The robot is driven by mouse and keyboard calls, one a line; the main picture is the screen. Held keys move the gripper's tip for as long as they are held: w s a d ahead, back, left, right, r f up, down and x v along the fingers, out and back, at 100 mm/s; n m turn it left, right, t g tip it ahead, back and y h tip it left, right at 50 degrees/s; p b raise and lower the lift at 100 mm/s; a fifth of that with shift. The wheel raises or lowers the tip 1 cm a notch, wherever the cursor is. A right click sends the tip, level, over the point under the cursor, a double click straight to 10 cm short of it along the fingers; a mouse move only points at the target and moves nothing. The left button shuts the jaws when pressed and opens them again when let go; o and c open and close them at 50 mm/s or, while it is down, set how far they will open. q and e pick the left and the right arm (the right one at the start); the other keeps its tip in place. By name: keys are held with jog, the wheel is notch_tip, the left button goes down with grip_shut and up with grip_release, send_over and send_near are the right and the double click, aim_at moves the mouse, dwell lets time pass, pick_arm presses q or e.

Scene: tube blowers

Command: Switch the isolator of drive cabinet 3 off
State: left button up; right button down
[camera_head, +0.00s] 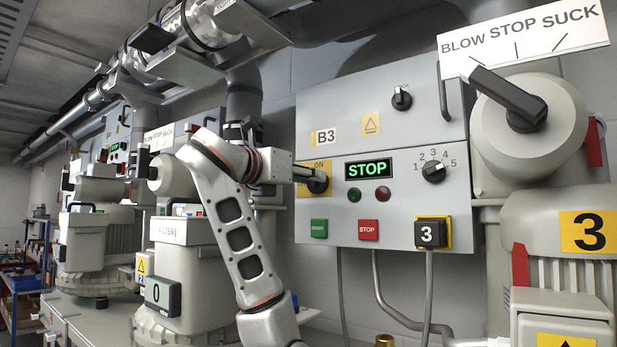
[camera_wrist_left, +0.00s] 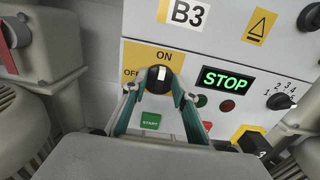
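Drive cabinet 3 is the grey box marked B3 (camera_head: 383,95). Its isolator is a black knob (camera_head: 318,182) on a yellow plate at the left of the front, marked ON above; OFF shows to the left in the left wrist view. There the knob (camera_wrist_left: 158,74) has its white mark upright, towards ON. My left gripper (camera_wrist_left: 155,88) is open, with its teal fingers on either side of the knob; contact cannot be told. In the head view my left gripper (camera_head: 302,173) reaches the knob from the left. My right gripper is not in view.
A green-lit STOP display (camera_head: 368,169) is right of the isolator. Below are a green START button (camera_head: 319,229) and a red STOP button (camera_head: 368,230). A selector dial (camera_head: 434,171) and a black plug marked 3 (camera_head: 430,234) are further right. Blower 3 (camera_head: 555,220) stands close at right.

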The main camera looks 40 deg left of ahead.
pick_arm(q)
grip_shut()
jog(key=shift+n+b, duration=0.3)
jog(key=shift+n, duration=0.1)
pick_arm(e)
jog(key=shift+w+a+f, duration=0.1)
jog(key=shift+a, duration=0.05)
pick_arm(q)
jog(key=n+b, duration=0.1)
jog(key=n, duration=0.4)
jog(key=n+b, duration=0.2)
jog(key=n, duration=0.4)
jog(key=a+n+b, duration=0.1)
jog(key=n, duration=0.5)
jog(key=shift+s+f, duration=0.1)
jog(key=shift+f, duration=0.3)
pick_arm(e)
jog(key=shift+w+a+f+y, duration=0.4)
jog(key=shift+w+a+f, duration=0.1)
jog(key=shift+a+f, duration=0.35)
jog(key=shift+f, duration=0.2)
